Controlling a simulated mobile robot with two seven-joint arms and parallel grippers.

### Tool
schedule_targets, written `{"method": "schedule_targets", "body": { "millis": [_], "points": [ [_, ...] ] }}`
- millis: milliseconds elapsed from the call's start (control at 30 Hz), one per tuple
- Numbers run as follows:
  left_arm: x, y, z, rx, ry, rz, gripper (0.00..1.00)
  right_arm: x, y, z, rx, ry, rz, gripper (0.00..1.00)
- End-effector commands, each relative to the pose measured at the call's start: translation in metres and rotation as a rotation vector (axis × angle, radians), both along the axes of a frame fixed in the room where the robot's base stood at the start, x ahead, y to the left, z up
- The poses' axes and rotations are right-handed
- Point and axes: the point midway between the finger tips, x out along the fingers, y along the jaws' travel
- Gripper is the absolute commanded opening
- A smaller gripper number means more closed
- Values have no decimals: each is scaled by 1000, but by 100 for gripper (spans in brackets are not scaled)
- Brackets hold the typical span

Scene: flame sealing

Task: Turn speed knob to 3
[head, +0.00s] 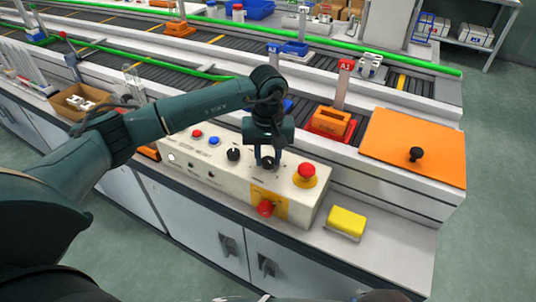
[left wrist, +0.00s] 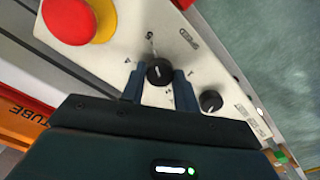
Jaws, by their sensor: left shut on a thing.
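The black speed knob (left wrist: 159,72) sits on the white control box (head: 185,158), under the SPEED label in the left wrist view. My left gripper (left wrist: 160,82) has its two fingers on either side of this knob and is shut on it. In the head view the left gripper (head: 268,160) points down at the knob (head: 268,163), which it partly covers. A white pointer line shows on the knob, but the setting it marks is too small to read surely. My right gripper is not in view.
A second black knob (head: 233,154), a blue button (head: 213,141) and a red button (head: 197,133) lie left of the gripper. A red emergency button (head: 306,170) and a red switch (head: 265,208) are close by. A yellow sponge (head: 346,222) lies to the right.

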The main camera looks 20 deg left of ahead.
Motion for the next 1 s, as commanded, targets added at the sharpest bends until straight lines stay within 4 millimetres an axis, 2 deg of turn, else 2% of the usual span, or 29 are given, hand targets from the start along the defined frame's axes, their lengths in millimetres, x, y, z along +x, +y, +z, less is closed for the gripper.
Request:
{"method": "schedule_targets", "body": {
  "millis": [100, 467, 667, 1000],
  "points": [
    [0, 0, 0, -1, 0, 0, 8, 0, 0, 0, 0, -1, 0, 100],
    [0, 0, 0, 0, -2, 63, 8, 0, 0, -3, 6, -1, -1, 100],
    [1, 0, -1, -1, -3, 193, 8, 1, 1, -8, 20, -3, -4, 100],
    [0, 0, -1, 0, -2, 508, 8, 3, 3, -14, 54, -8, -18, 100]
  ]
}}
